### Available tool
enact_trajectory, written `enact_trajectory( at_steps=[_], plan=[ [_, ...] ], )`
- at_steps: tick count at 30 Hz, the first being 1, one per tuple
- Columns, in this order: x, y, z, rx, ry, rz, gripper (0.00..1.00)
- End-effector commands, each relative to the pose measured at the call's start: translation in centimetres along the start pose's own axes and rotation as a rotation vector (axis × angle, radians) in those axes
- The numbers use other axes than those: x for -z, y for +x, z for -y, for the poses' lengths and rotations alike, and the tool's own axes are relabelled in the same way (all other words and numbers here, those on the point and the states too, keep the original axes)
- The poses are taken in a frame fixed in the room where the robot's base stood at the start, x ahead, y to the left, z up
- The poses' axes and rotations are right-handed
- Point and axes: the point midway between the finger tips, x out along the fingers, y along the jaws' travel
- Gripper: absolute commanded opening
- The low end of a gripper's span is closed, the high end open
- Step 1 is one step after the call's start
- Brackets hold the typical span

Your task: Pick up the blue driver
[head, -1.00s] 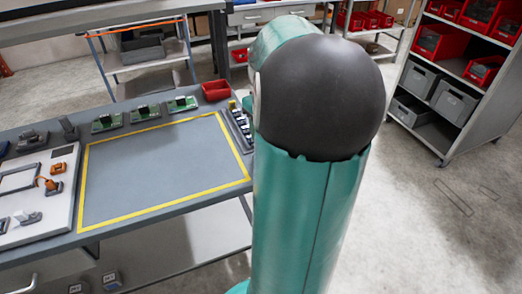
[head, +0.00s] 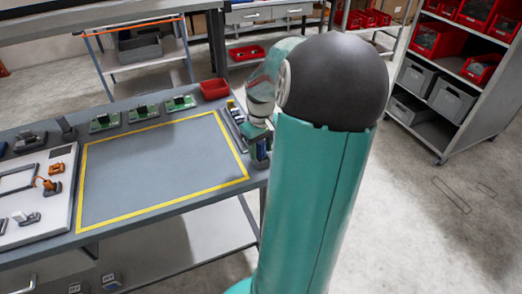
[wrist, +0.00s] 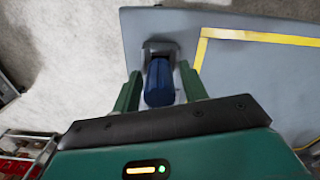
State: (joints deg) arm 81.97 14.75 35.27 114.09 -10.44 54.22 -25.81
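The blue driver (wrist: 159,84) shows in the wrist view as a dark blue handle in a grey holder (wrist: 160,48) near the edge of the grey bench. My gripper (wrist: 160,70) is open, with one green finger on each side of the handle and a narrow gap showing on both sides. In the head view my arm hides most of this place. A small blue piece shows beside my gripper (head: 258,140) at the bench's right end; I cannot tell for sure that it is the driver.
The grey bench has a clear area inside a yellow outline (head: 150,172). Green boards (head: 142,111) and a red bin (head: 214,89) line its back edge. A white panel with orange tools (head: 50,185) lies at left. A shelf (head: 455,85) stands at right.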

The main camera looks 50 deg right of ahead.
Motion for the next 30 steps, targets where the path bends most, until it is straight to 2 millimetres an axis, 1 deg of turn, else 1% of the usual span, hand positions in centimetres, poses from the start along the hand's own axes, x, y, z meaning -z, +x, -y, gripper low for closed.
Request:
enact_trajectory(
  at_steps=[1, 3, 5, 6, 14, 19, 23, 25, 28, 30],
  plan=[
    [0.0, 0.0, 0.0, 0.0, 0.0, 0.0, 0.33],
    [0.0, 0.0, 0.0, 0.0, 0.0, 0.0, 0.19],
    [0.0, 0.0, 0.0, 0.0, 0.0, 0.0, 0.07],
    [0.0, 0.0, 0.0, 0.0, 0.0, 0.0, 0.03],
    [0.0, -0.1, 0.0, 0.0, 0.001, 0.0, 0.03],
    [0.0, -1.0, -0.1, -0.002, 0.002, -0.001, 0.03],
    [0.0, -2.5, -0.1, -0.004, 0.001, -0.002, 0.03],
    [0.0, -3.6, 0.2, -0.004, 0.0, -0.002, 0.03],
    [-0.2, -5.2, 1.6, -0.005, -0.001, -0.002, 0.03],
    [-0.4, -6.6, 2.8, -0.006, -0.003, -0.002, 0.03]
  ],
)
